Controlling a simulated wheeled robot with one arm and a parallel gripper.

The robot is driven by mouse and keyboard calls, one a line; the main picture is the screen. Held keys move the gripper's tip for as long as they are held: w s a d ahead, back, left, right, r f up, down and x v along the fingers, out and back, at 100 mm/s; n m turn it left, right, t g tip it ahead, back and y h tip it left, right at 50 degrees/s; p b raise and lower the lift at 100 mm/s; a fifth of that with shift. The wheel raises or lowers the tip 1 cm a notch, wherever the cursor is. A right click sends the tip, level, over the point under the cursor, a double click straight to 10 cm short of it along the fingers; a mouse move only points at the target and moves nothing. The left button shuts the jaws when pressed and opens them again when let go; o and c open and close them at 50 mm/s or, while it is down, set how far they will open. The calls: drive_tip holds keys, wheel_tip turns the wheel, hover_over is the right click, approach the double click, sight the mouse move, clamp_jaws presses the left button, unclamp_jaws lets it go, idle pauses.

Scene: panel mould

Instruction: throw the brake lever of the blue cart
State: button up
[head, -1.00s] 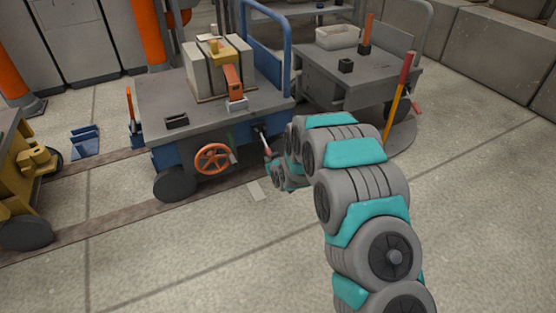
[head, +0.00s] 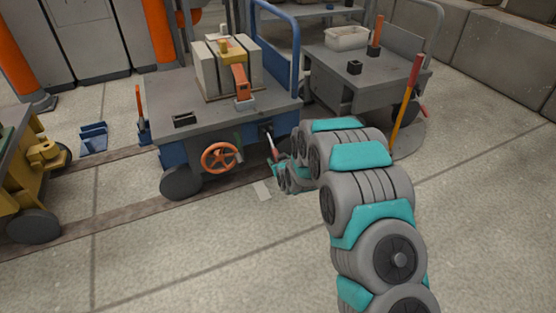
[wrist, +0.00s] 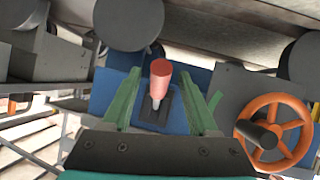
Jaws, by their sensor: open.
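The blue cart (head: 165,95) stands left of my arm in the head view, with a grey top and blue sides. A lever with a red grip (wrist: 160,73) rises from a dark slotted plate on a blue panel in the wrist view. It also shows small on the cart's near side in the head view (head: 272,147). My gripper (wrist: 161,80) is open, its green fingers on either side of the lever with a visible gap to each. In the head view my gripper is small and partly hidden by my arm.
An orange handwheel (head: 219,157) is on the cart's side left of the lever; in the wrist view it is at right (wrist: 274,131). A clamped block stack (head: 212,65) is on top. A grey cart (head: 360,75) stands behind right, a yellow one (head: 22,190) at left. Foreground floor is clear.

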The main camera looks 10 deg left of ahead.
drive_tip(key=p+v, duration=0.1)
drive_tip(key=v, duration=0.6)
drive_tip(key=shift+s+d+r, duration=0.15)
drive_tip(key=shift+s+r, duration=0.05)
drive_tip(key=shift+s, duration=0.1)
idle(0.4)
